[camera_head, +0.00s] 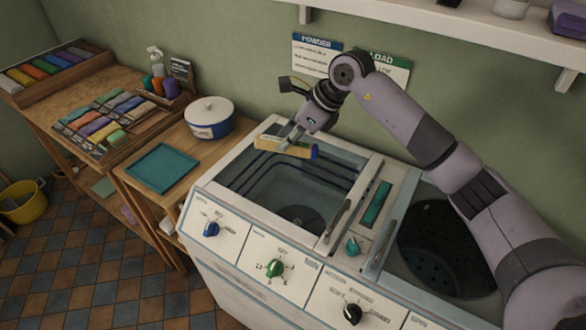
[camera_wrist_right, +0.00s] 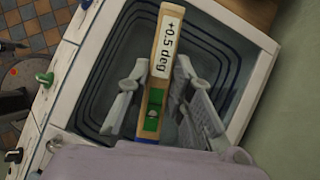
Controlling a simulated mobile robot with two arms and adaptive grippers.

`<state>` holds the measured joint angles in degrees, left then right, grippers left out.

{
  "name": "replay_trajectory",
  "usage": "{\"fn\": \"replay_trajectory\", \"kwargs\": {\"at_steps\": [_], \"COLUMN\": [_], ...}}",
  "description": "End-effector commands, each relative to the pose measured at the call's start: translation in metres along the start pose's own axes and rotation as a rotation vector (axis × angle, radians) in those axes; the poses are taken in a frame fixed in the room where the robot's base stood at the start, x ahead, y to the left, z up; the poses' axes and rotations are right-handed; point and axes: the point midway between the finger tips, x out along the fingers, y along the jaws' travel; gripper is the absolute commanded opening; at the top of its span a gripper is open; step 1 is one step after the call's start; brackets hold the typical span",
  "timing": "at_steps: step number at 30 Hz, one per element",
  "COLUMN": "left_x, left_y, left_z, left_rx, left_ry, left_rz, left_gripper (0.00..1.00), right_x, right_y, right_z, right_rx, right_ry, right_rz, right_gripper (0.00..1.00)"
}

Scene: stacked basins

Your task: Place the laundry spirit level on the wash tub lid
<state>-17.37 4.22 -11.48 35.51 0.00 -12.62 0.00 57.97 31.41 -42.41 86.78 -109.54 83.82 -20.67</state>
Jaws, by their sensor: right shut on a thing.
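The spirit level (camera_head: 285,148) is a tan bar with a blue end. In the right wrist view the level (camera_wrist_right: 165,50) shows a white "+0.5 deg" label and a green vial section. My right gripper (camera_head: 297,137) is shut on it, with a finger on each side in the wrist view (camera_wrist_right: 160,68). The level is above the back part of the wash tub lid (camera_head: 270,188), a see-through panel in a pale frame on the left of the machine. I cannot tell exactly how high it is. My left gripper is not in view.
The spin tub (camera_head: 430,240) lies to the right, past a teal strip (camera_head: 376,203). Control knobs (camera_head: 276,267) line the front. A side table holds a white-lidded pot (camera_head: 209,117) and a teal tray (camera_head: 162,168). A wall shelf (camera_head: 440,22) hangs above.

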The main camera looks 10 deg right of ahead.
Motion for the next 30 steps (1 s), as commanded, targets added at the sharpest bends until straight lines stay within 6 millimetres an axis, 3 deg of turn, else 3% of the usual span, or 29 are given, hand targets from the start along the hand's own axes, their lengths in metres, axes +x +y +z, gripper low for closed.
{"fn": "replay_trajectory", "kwargs": {"at_steps": [8, 30], "left_x": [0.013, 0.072], "left_y": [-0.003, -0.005], "left_z": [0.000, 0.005], "left_rx": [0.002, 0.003], "left_ry": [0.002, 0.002], "left_rz": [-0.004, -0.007], "left_gripper": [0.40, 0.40], "right_x": [0.008, 0.091], "right_y": [-0.025, -0.026], "right_z": [0.009, -0.044], "right_rx": [0.205, 0.217], "right_ry": [0.001, 0.002], "right_rz": [-0.130, -0.136], "right_gripper": [0.00, 0.00]}}
